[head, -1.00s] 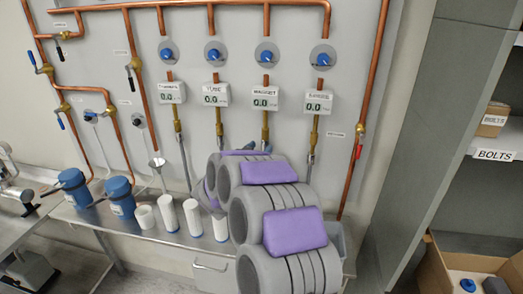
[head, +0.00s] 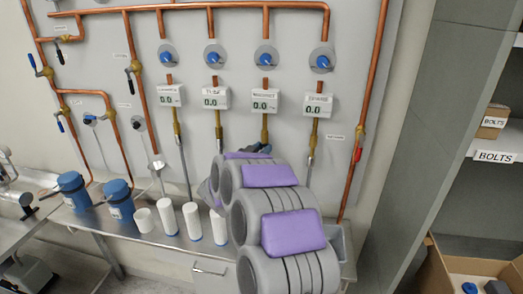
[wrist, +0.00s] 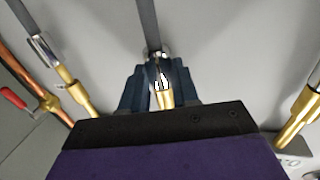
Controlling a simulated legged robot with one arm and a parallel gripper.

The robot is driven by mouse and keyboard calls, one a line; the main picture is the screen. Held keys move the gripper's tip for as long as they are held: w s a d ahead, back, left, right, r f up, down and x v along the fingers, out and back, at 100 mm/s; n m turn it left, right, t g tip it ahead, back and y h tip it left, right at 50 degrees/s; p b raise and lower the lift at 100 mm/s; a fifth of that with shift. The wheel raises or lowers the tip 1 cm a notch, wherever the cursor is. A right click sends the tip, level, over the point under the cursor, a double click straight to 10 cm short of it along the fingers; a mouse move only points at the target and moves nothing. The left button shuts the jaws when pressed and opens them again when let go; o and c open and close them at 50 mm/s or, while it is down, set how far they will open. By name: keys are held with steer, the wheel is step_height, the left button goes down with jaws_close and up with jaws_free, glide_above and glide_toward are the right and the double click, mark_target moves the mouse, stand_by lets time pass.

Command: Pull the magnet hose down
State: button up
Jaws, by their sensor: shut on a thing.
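The magnet meter (head: 265,101) is the third white box from the left on the wall panel, with a blue knob above it. A brass fitting (head: 265,128) hangs below it. My gripper (head: 258,148) is just below this fitting, and my arm hides the hose there in the head view. In the wrist view my gripper (wrist: 160,76) has its dark blue fingers closed around the hose end beside the brass fitting (wrist: 166,99). The grey magnet hose (wrist: 148,25) runs away from the fingers toward the top of that picture.
Neighbouring hoses hang at both sides; the right one (head: 311,145) is close to my arm. A copper pipe with a red-handled valve (head: 358,154) is farther right. White cylinders (head: 191,220) and blue canisters (head: 118,200) stand on the metal bench. Shelving is at far right.

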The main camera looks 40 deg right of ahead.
jaws_close()
steer(key=shift+f, duration=2.1)
steer(key=o, duration=0.8)
jaws_free()
steer(key=shift+o, duration=0.2)
steer(key=shift+a+r, duration=0.1)
steer(key=p+v, duration=0.3)
steer(key=v, duration=1.4)
steer(key=shift+p, duration=0.4)
steer(key=shift+s+a, duration=0.1)
steer(key=shift+s, duration=0.05)
